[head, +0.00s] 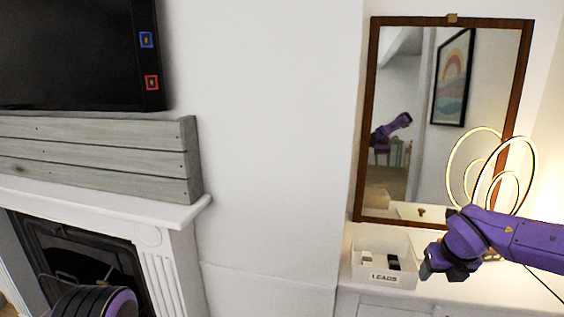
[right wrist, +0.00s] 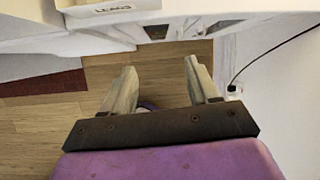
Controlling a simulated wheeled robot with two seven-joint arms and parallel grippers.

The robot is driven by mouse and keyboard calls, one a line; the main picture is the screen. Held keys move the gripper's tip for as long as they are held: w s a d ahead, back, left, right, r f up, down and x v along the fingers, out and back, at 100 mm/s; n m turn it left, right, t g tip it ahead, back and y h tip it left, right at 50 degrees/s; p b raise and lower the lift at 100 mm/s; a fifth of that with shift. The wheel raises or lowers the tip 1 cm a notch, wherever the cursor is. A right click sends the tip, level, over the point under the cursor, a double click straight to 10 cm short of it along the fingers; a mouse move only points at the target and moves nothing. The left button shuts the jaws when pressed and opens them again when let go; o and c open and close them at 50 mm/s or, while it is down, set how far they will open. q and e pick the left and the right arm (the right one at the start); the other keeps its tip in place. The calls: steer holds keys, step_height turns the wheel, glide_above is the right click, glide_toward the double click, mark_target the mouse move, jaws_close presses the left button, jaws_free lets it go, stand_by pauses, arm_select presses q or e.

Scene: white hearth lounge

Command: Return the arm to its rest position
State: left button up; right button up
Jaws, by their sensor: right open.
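My right arm, purple, comes in from the right in the head view. Its dark right gripper (head: 440,268) is just right of the front of a white box labelled LEADS (head: 374,279). In the right wrist view the two pale fingers of the right gripper (right wrist: 161,78) stand apart with nothing between them, over wooden floor. The front of the LEADS box (right wrist: 112,8) shows at the top left there. A purple and black part of mine shows at the bottom left of the head view. My left gripper is not in view.
The box holds small dark and white items and stands on a white cabinet top (head: 504,287). Behind are a wood-framed mirror (head: 372,130) and a ringed lamp (head: 529,165). A fireplace mantel (head: 100,202) stands left. A black cable (right wrist: 262,58) reaches a wall socket.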

steer(key=s+a+f+n+t+h, duration=0.15)
steer(key=s+f+n, duration=0.35)
steer(key=f+n, duration=0.5)
steer(key=s+a+f+n+t+h, duration=0.1)
steer(key=s+f+n+h, duration=0.25)
steer(key=f+n, duration=0.75)
steer(key=s+a+f+n+g+y, duration=0.1)
steer(key=s+f+n, duration=0.4)
steer(key=s, duration=0.7)
steer(key=s+a+f+n+g+y, duration=0.2)
steer(key=s+f, duration=0.6)
steer(key=s, duration=0.5)
steer(key=n+g, duration=0.1)
steer(key=n, duration=0.1)
steer(key=shift+a+n, duration=0.35)
steer(key=shift+n, duration=0.05)
